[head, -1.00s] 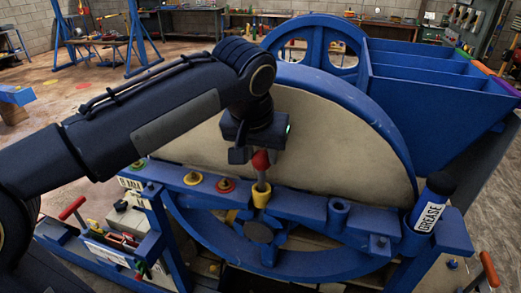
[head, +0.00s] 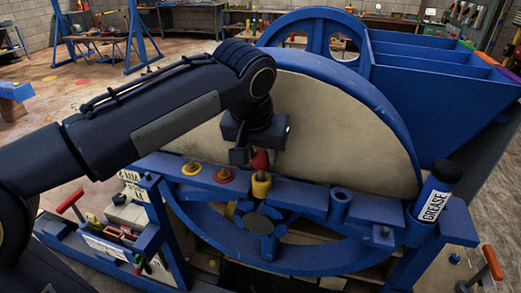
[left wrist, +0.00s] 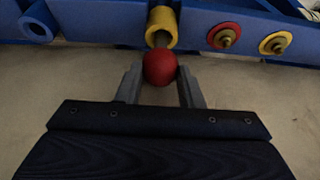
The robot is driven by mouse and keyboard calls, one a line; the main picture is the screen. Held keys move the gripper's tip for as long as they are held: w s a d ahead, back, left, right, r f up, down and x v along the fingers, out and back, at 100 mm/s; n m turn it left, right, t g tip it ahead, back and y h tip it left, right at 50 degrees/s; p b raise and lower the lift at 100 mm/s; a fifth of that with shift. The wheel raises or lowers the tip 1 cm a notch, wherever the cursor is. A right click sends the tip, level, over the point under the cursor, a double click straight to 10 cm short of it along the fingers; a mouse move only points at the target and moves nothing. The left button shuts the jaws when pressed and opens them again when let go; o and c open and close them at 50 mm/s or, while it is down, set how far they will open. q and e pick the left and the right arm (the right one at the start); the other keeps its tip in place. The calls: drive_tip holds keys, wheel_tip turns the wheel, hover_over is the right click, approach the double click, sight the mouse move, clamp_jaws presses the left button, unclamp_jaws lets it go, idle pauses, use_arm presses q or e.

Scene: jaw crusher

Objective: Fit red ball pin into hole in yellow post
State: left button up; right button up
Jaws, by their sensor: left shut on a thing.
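The red ball pin (head: 260,160) has a round red head and a grey shank. My left gripper (head: 252,157) is shut on it, with a finger on either side of the red ball (left wrist: 159,67) in the left wrist view. The yellow post (head: 261,186) stands upright on the blue beam, directly below the ball. In the left wrist view a short length of grey shank shows between the ball and the yellow post (left wrist: 163,22), and its end runs into the post's opening. The ball sits close above the rim. The shank's lower part is hidden. My right gripper is not in view.
A yellow disc (head: 191,168) and a red disc (head: 224,175) sit on the beam (head: 299,193) left of the post. A blue ring socket (head: 340,203) and a grease tube (head: 433,192) are to the right. The large wheel (head: 340,130) stands behind.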

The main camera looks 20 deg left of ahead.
use_arm(q)
drive_tip(key=shift+f+b, duration=1)
drive_tip(key=shift+f, duration=0.45)
drive_tip(key=o, duration=1.1)
drive_tip(key=shift+o, duration=0.2)
drive_tip(key=v, duration=0.8)
drive_tip(key=shift+p, duration=0.35)
drive_tip(key=shift+f, duration=0.1)
